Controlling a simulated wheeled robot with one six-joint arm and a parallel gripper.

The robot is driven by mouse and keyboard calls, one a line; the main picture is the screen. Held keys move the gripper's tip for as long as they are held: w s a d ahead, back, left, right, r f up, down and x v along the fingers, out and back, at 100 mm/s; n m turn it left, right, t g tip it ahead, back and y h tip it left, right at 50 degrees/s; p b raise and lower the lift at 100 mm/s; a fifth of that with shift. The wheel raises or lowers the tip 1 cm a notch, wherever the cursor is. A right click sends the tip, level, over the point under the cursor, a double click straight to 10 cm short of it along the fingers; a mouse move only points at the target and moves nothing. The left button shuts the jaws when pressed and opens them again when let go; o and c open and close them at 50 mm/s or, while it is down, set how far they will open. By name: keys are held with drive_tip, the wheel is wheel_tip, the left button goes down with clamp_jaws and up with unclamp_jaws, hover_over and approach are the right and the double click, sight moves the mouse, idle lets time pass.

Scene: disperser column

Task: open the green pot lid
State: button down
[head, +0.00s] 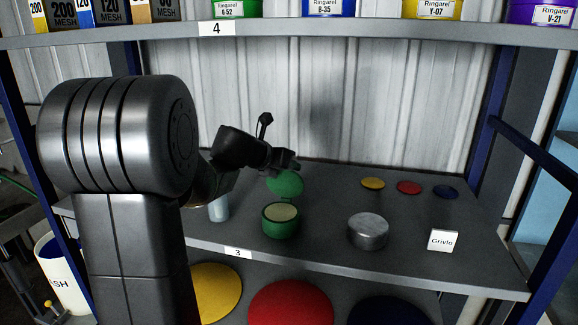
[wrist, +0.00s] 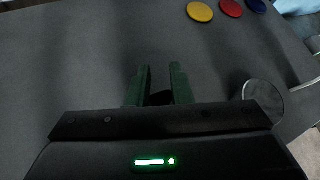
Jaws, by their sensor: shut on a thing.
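The green pot (head: 281,228) stands upright on the shelf marked 3 in the head view. Its top is open and pale contents show inside. The round green lid (head: 286,184) is off the pot, tilted, behind and above its rim. My gripper (head: 287,165) is at the lid's upper edge and shut on it. In the wrist view my gripper's two fingers (wrist: 159,82) have a narrow gap with something dark low between them. The lid and pot cannot be made out there.
A silver tin (head: 368,233) stands right of the pot, beside a white "Grivlo" card (head: 442,240). Yellow (head: 373,184), red (head: 409,188) and blue (head: 445,192) discs lie at the back right. A pale cylinder (head: 219,209) stands left. The upper shelf (head: 330,33) overhangs.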

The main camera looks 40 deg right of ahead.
drive_tip(key=shift+s+a+f, duration=0.1)
drive_tip(key=shift+f, duration=0.7)
drive_tip(key=c, duration=1.5)
unclamp_jaws()
drive_tip(key=shift+o, duration=0.8)
drive_tip(key=shift+w+r, duration=0.1)
drive_tip(key=shift+w, duration=0.1)
drive_tip(key=shift+a, duration=0.1)
drive_tip(key=a+r, duration=0.3)
drive_tip(key=r, duration=0.4)
drive_tip(key=w+a+r, duration=0.1)
drive_tip(key=a+r, duration=0.3)
drive_tip(key=r, duration=0.3)
drive_tip(key=shift+w+a+p, duration=0.25)
drive_tip(key=shift+w+p, duration=0.05)
drive_tip(key=shift+r, duration=0.1)
